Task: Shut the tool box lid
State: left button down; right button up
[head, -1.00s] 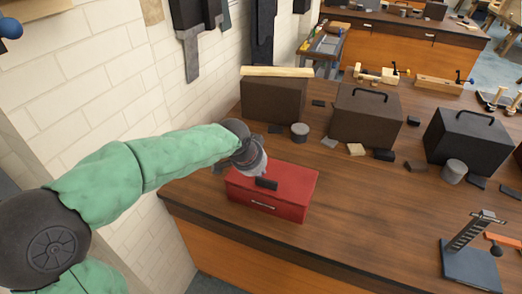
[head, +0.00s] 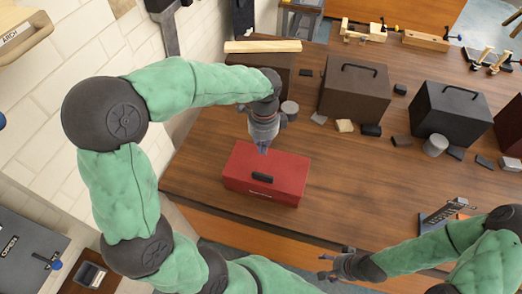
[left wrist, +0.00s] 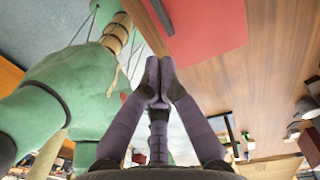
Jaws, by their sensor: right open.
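The red tool box (head: 285,170) stands on the wooden workbench near its front left edge. Its lid, with a black handle (head: 262,177), lies flat and looks closed. The box also shows as a red surface in the left wrist view (left wrist: 205,25). My left gripper (head: 262,150) points down just above the back edge of the lid; I cannot tell whether it touches. In the left wrist view its fingertips (left wrist: 160,68) are together with nothing seen between them. My right gripper (head: 324,267) is open and empty, in front of the bench at the lower right.
Brown boxes (head: 355,90) and a black box (head: 450,112) stand behind and to the right on the workbench (head: 350,195). Small blocks and grey cylinders (head: 435,145) lie among them. A phone-stand-like holder (head: 447,211) is near the right arm. Bench right of the tool box is clear.

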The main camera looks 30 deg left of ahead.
aim_at(262, 175)
pick_arm(q)
jog(key=f, duration=1.3)
jog(key=shift+s+b, duration=0.3)
jog(key=shift+b, duration=0.05)
